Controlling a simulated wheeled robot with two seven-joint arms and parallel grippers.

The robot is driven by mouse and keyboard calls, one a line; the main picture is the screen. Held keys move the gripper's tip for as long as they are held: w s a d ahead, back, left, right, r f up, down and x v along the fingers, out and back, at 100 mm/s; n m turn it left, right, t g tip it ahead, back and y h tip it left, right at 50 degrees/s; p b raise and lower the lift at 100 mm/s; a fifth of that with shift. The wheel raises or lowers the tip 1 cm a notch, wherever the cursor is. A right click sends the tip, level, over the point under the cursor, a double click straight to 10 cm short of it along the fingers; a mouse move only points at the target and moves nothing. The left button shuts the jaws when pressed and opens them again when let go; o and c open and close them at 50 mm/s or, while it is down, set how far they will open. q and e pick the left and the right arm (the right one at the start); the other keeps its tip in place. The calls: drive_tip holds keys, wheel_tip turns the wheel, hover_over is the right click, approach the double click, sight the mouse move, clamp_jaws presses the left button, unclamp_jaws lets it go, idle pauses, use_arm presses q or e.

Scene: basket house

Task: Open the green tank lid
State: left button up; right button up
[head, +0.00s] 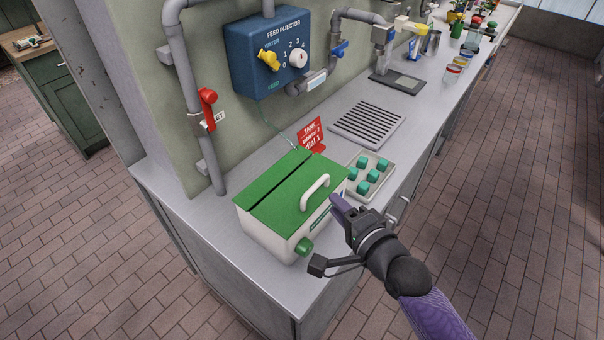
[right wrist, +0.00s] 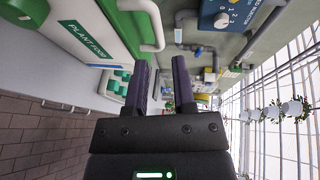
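The tank (head: 262,238) is a white box on the grey counter. Its green lid (head: 272,192) lies flat and closed, with a dark seam across it and a white arched handle (head: 316,187) near its right edge. A green knob (head: 303,247) sticks out of the tank's front. My right gripper (head: 339,205) is just right of the tank, near the handle and apart from it. In the right wrist view, its two dark fingers (right wrist: 161,78) are apart with nothing between them. The handle (right wrist: 158,32) also shows there, beyond the fingers. My left gripper is not in view.
A tray of green cubes (head: 350,184) stands beside the tank, near my right gripper. A red sign (head: 311,133) and a drain grate (head: 367,122) are behind it. A blue feed injector (head: 268,52) and pipes (head: 184,80) are on the wall. The counter's front left is clear.

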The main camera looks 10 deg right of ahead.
sight(317, 184)
drive_tip(key=b+x, duration=0.1)
drive_tip(key=x, duration=0.6)
drive_tip(key=shift+w+f+b, duration=0.1)
drive_tip(key=shift+f+b, duration=0.05)
drive_tip(key=shift+b, duration=0.2)
drive_tip(key=shift+w+a+f, duration=0.1)
drive_tip(key=shift+w, duration=0.4)
clamp_jaws()
idle(0.5)
